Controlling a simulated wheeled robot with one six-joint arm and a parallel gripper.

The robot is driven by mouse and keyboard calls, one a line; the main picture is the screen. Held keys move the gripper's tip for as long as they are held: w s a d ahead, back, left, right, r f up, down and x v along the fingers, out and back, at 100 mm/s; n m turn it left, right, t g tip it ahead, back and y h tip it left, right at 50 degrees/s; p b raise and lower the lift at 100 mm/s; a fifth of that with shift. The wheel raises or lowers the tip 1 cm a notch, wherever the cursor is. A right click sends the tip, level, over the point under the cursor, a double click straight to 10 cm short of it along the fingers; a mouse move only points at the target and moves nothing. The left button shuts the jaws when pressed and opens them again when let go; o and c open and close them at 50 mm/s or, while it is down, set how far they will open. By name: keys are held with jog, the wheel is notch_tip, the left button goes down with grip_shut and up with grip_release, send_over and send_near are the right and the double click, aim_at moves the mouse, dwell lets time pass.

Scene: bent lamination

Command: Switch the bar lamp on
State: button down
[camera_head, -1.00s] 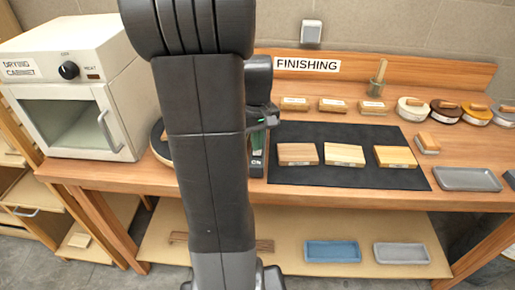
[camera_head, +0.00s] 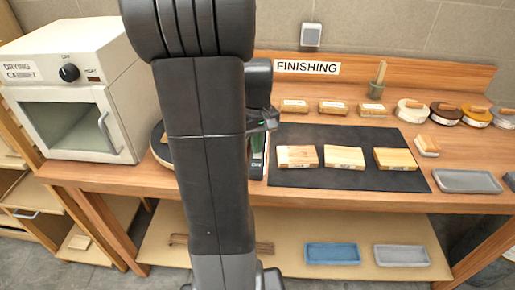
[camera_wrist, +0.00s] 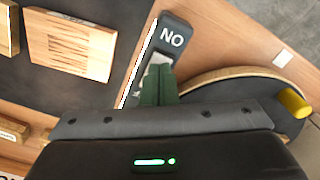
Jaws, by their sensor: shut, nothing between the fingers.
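The bar lamp (camera_wrist: 172,38) is a dark bar lying along the left of the bench top, beside the black mat. Its ON label reads upside down in the wrist view, and a bright white strip runs along its mat-side edge. In the head view the lamp (camera_head: 257,168) is partly hidden by my arm. My gripper (camera_wrist: 159,84) is shut and empty, its green fingers at a pale rocker-like part just below the label. Whether the tips touch it I cannot tell. In the head view my gripper (camera_head: 257,142) is mostly hidden.
The black mat (camera_head: 350,136) bears three wooden blocks. A round turntable-like disc (camera_wrist: 250,95) lies right beside the lamp in the wrist view. A drying cabinet (camera_head: 75,90) stands at the left. Tins, a grey tray (camera_head: 467,181) and small blocks occupy the right and back.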

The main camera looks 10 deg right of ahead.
notch_tip(320, 180, up, 6)
jog(key=p, duration=0.4)
jog(key=shift+p, duration=0.3)
notch_tip(320, 180, down, 7)
jog(key=b, duration=0.6)
jog(key=shift+r, duration=0.2)
